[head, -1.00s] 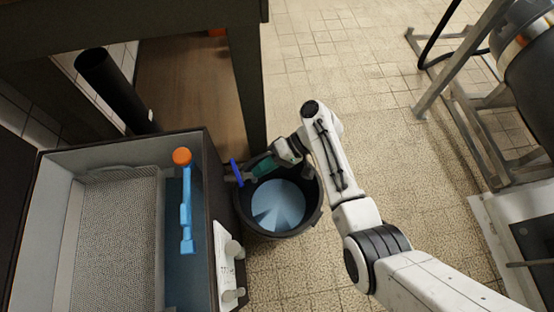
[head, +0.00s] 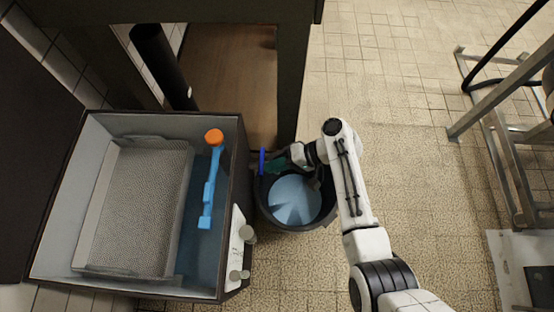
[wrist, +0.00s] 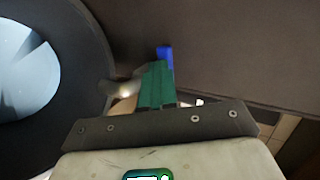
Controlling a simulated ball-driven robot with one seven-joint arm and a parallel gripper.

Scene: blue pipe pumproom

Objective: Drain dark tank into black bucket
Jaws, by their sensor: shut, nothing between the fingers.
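The dark tank (head: 238,190) stands at left in the head view, with bluish liquid showing along its right side. The black bucket (head: 322,222) sits on the floor against its right side and holds pale blue liquid (head: 296,198); it also shows at the left of the wrist view (wrist: 92,60). A blue valve lever (head: 262,162) sticks up by the bucket's left rim, and a metal spout (wrist: 118,88) shows beside it. My gripper (head: 274,168) is over the bucket's far left rim. Its green fingers (wrist: 157,84) are shut and empty, with tips close to the blue lever (wrist: 165,53); contact is unclear.
A perforated basket (head: 140,205) and a blue tool with an orange top (head: 210,185) are in the tank. A dark table leg (head: 292,90) stands just behind the bucket. A metal frame (head: 490,130) is at far right. The tiled floor between is clear.

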